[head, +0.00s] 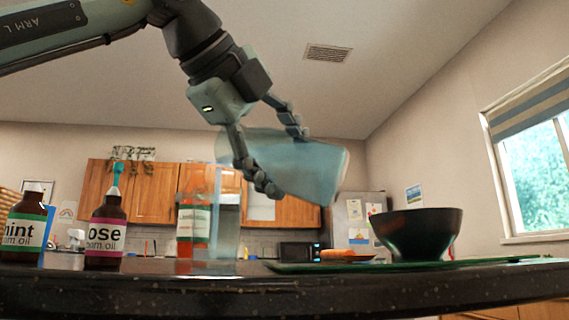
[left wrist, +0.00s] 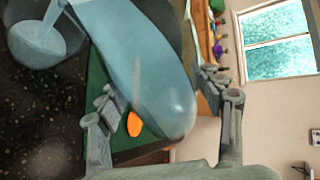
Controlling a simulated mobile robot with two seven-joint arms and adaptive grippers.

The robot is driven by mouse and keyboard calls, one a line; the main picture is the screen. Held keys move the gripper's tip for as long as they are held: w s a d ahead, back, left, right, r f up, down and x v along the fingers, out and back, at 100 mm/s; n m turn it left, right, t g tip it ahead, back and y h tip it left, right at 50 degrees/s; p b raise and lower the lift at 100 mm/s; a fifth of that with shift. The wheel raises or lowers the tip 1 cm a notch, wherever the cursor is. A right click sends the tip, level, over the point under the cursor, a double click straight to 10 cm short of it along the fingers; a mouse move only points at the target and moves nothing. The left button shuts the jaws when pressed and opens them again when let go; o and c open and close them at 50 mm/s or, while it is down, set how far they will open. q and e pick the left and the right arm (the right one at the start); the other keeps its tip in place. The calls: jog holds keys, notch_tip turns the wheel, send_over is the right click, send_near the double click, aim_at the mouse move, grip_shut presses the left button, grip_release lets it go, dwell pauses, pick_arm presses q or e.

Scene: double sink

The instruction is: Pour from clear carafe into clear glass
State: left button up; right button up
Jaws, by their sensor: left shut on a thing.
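My left gripper (head: 285,161) is shut on the clear bluish carafe (head: 320,168) and holds it in the air, strongly tilted. The carafe's left end hangs over the clear glass (head: 226,240), which stands upright on the dark counter. A pale thin stream appears to run down from the carafe to the glass. In the left wrist view the carafe (left wrist: 150,75) lies between the fingers (left wrist: 163,88), and the stream meets the glass (left wrist: 35,42) at the upper left. The liquid level in the glass is hard to read. My right gripper is not in view.
An amber bottle (head: 193,225) stands close beside the glass. Two dark oil bottles, mint (head: 24,228) and rose (head: 106,232), stand further left. A dark bowl (head: 418,235) is at the right, by a green mat (head: 300,268) and an orange item (head: 338,254).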

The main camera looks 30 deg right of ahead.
pick_arm(q)
jog(key=shift+r+n+b, duration=0.3)
jog(key=shift+r+b, duration=0.05)
jog(key=shift+b, duration=0.05)
dwell(1.0)
jog(key=shift+h+b, duration=0.3)
jog(key=shift+b, duration=0.05)
dwell(0.7)
